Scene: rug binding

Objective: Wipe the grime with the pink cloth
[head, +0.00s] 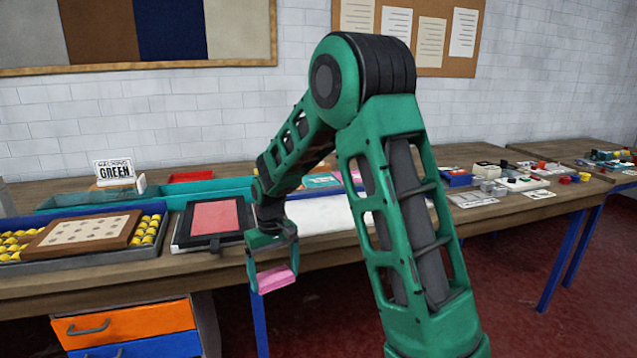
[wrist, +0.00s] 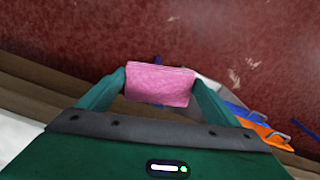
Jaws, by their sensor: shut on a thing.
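My gripper (head: 274,272) is shut on the pink cloth (head: 277,280). It holds the cloth in front of the table's front edge, over the floor, apart from the table top. In the wrist view the folded cloth (wrist: 160,86) sits between the two green fingers. I cannot make out the grime for certain in either view. A white sheet or mat (head: 322,214) lies on the table behind my arm, partly hidden by it.
Orange and blue drawers (head: 125,321) stand below. Small parts (head: 510,183) crowd the right. Red floor lies in front.

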